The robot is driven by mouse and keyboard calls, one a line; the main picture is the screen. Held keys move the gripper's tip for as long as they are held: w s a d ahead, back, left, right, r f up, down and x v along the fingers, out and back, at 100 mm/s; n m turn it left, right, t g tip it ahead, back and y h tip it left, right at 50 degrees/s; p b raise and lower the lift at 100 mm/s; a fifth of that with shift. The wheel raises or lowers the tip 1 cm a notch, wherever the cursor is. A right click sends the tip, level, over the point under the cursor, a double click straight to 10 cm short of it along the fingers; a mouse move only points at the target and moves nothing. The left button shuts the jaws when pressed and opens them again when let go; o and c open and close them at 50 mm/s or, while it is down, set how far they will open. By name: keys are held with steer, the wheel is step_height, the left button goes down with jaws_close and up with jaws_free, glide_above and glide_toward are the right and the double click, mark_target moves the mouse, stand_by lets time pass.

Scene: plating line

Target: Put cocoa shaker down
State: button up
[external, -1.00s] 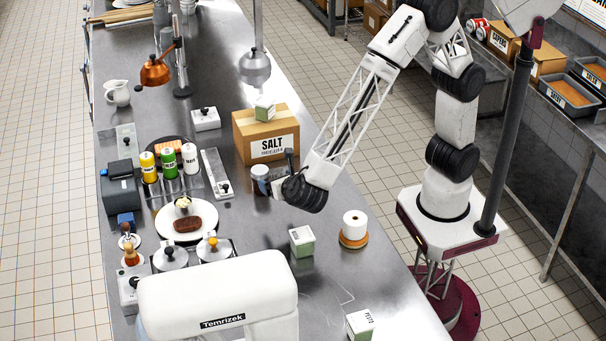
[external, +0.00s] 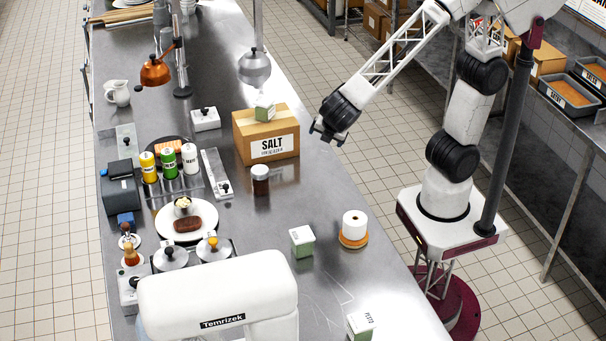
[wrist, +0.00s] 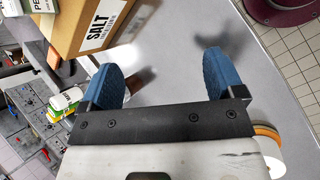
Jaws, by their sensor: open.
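The cocoa shaker (external: 260,181), a dark brown jar with a white lid, stands upright on the steel counter (external: 285,215), just in front of the SALT box. My gripper (external: 317,133) is up and to the right of it in the external view, clear of the shaker and beside the right side of the box. In the wrist view my gripper (wrist: 160,66) shows two blue fingers spread apart with nothing held between them. A dark brown patch shows beside the left finger there; I cannot tell whether it is the shaker.
The SALT box (external: 266,137) carries a small green-and-white carton (external: 264,109). A plate (external: 163,222) with food, squeeze bottles (external: 168,162) and a tray stand left. A label roll (external: 353,227) and another carton (external: 302,241) stand in front right. Counter right of the shaker is clear.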

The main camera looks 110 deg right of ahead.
steer(key=s+r+m+t+y, duration=0.1)
steer(key=s+r+m+y, duration=0.1)
steer(key=s+m, duration=0.3)
steer(key=s+a+r+m+t+y, duration=0.1)
steer(key=s+m+y, duration=0.4)
steer(key=s, duration=0.8)
steer(key=shift+a+r+t, duration=0.3)
steer(key=shift+r+t, duration=0.1)
steer(key=shift+r, duration=0.05)
stand_by(0.3)
